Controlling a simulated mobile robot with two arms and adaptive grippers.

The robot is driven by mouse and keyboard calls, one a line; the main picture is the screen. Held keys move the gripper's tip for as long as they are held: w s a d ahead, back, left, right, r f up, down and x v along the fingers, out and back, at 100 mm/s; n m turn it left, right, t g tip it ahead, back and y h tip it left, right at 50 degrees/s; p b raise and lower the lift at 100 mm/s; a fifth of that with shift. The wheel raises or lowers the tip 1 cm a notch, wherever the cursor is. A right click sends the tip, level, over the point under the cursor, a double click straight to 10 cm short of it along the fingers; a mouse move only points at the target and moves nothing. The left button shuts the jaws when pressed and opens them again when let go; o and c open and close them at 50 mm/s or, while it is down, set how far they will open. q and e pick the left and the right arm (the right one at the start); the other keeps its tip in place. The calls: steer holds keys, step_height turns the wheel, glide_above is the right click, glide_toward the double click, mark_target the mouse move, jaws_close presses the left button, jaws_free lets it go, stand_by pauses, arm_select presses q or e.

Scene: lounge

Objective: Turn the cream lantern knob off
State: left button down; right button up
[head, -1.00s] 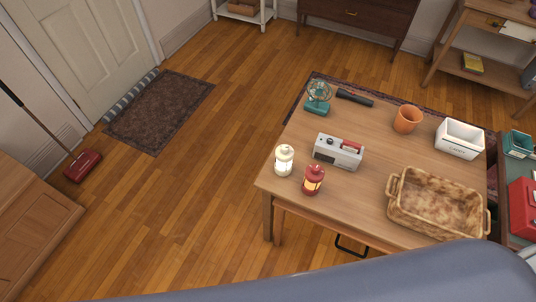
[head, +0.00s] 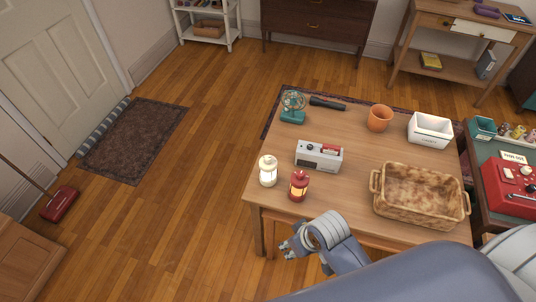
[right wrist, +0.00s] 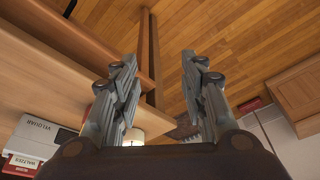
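The cream lantern (head: 268,172) stands upright and lit on the near left corner of the wooden table (head: 350,205) in the head view. Its knob is too small to make out. A lit red lantern (head: 299,186) stands just right of it. My right gripper (head: 287,247) is in front of the table's near left edge, below both lanterns in the picture and apart from them. In the right wrist view its two fingers (right wrist: 160,80) are spread with nothing between them. A pale shape partly behind the left finger may be a lantern. My left gripper is not in view.
A grey radio-like box (head: 319,156) stands behind the lanterns. A teal fan (head: 292,107), black flashlight (head: 327,103), orange pot (head: 380,118), white bin (head: 430,130) and brown basket (head: 418,194) share the table.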

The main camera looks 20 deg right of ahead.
steer(key=w+a+r+n+y, duration=0.1)
steer(key=w+a+r+n, duration=0.2)
steer(key=w+a+r, duration=0.25)
steer(key=n+g+h, duration=0.2)
steer(key=n+g, duration=0.1)
steer(key=n, duration=0.2)
glide_toward(268, 157)
step_height(268, 157, down, 9)
steer(key=shift+a+r+p, duration=0.15)
steer(key=shift+r+p, duration=0.05)
steer(key=shift+p, duration=0.6)
jaws_close()
